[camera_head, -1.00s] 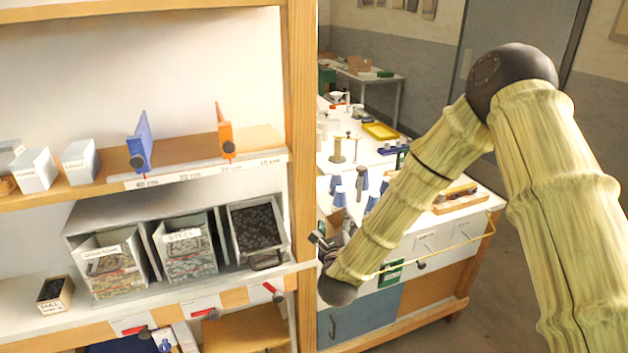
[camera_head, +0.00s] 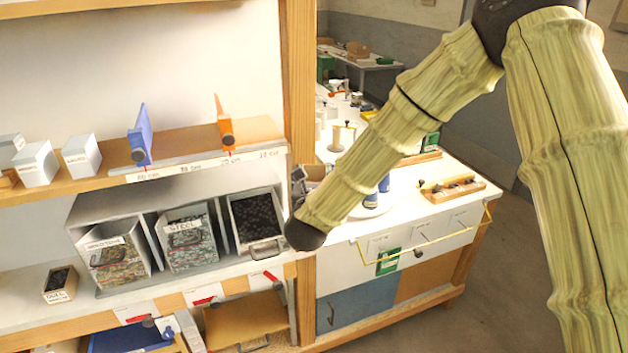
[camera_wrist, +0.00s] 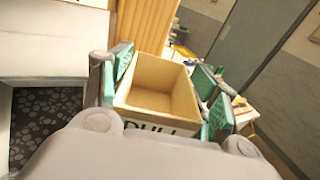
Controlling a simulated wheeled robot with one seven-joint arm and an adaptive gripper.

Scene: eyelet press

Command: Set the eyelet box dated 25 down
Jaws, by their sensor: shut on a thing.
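My gripper (camera_wrist: 160,88) is shut on a small open-topped tan box (camera_wrist: 158,101), with a green pad against each side. The box looks empty inside. Dark letters on its near face are partly cut off by my wrist, and "DULL" can be made out. No date can be read. In the head view a bit of what may be the box (camera_head: 316,172) shows at the rack's right post, and my gripper is mostly hidden behind my arm.
A grey rack holds bins; the dark-filled bin (camera_head: 257,218) is nearest my gripper and also shows in the wrist view (camera_wrist: 45,122). A small labelled box (camera_head: 60,285) stands at the shelf's left. The wooden post (camera_head: 299,110) is close by. A workbench (camera_head: 400,215) stands right.

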